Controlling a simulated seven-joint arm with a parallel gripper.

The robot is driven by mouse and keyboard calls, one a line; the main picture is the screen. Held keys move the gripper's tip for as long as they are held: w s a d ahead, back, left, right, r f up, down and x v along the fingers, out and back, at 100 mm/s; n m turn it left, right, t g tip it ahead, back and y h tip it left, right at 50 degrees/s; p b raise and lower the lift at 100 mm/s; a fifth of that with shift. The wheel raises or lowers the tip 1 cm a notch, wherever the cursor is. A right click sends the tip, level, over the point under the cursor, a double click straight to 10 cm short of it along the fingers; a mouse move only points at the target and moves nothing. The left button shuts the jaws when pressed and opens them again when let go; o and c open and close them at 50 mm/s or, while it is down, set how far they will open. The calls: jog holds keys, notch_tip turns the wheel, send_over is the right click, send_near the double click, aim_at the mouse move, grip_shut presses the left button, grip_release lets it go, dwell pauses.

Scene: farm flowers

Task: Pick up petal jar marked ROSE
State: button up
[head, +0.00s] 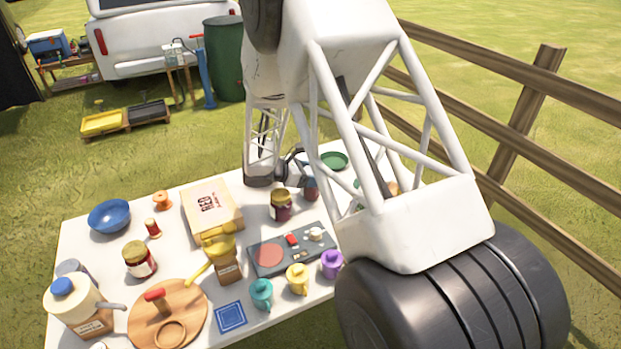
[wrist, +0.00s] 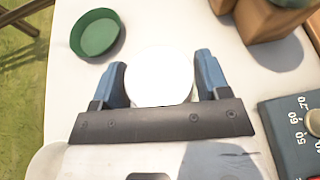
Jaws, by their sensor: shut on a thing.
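My gripper (head: 296,168) is at the back of the white table, shut on a round thing with a plain white top. In the wrist view the blue fingers of my gripper (wrist: 162,85) press it from both sides, and this held jar (wrist: 160,72) is seen from above. In the head view a dark red jar (head: 311,190) shows just below the fingers and appears to be the one held; its top is hidden. Another dark red jar with a gold lid (head: 280,208) stands left of it, and a third (head: 139,260) stands at front left. I cannot read ROSE on any label.
A green dish (wrist: 97,34) lies close beside the gripper. Brown containers (wrist: 272,18) and a dark scale (wrist: 300,120) stand nearby. The head view shows a box (head: 212,208), a yellow-topped dispenser (head: 222,258) and several coloured cups. My arm hides the table's right side.

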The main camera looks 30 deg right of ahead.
jog(key=shift+r, duration=4.75)
